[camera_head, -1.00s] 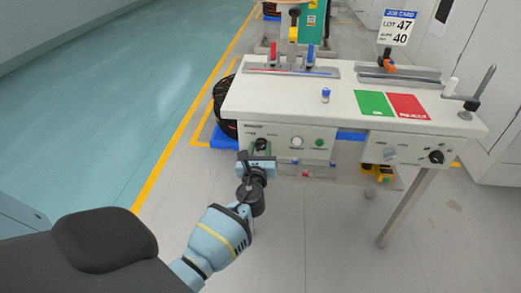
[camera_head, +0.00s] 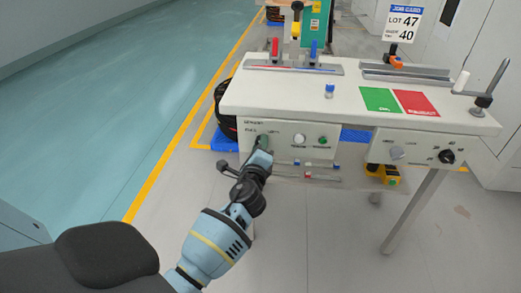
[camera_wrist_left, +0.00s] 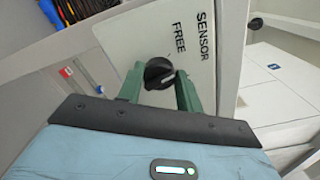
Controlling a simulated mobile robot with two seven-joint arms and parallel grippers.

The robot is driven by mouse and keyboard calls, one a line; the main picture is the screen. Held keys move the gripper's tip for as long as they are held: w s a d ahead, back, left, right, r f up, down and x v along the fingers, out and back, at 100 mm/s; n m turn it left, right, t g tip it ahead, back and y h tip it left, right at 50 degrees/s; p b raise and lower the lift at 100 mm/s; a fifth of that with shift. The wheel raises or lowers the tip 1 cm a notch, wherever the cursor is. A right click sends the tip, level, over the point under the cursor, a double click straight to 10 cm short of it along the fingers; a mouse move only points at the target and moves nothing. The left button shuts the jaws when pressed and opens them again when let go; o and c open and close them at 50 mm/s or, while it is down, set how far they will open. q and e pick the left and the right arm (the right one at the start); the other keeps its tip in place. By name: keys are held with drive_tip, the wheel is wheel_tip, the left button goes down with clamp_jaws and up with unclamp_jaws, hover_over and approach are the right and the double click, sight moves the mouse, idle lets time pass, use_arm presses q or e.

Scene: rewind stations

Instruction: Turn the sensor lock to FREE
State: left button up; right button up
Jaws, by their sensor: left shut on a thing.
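The sensor lock is a round black knob (camera_wrist_left: 158,73) on the white front panel (camera_wrist_left: 135,28), with a pale mark on its face. The words SENSOR and FREE are printed beside it, turned sideways in the left wrist view. The pale mark points toward the right there, on the side of the words. My left gripper (camera_head: 263,142) is at the left part of the panel in the head view and hides the knob there. In the wrist view its two green fingers (camera_wrist_left: 160,88) stand on either side of the knob, shut on it. My right gripper is not in view.
A white button (camera_head: 299,138) and a green button (camera_head: 323,140) sit right of my left gripper. A grey dial (camera_head: 396,152) and a black knob (camera_head: 446,156) are on the right panel. Green (camera_head: 380,99) and red (camera_head: 416,103) patches lie on the tabletop.

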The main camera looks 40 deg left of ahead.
use_arm(q)
drive_tip(key=shift+f+n+b, duration=0.2)
drive_tip(key=shift+n+b, duration=0.85)
drive_tip(key=shift+n, duration=1.85)
drive_tip(key=o, duration=1)
drive_tip(key=shift+r, duration=0.1)
drive_tip(key=shift+s, duration=0.1)
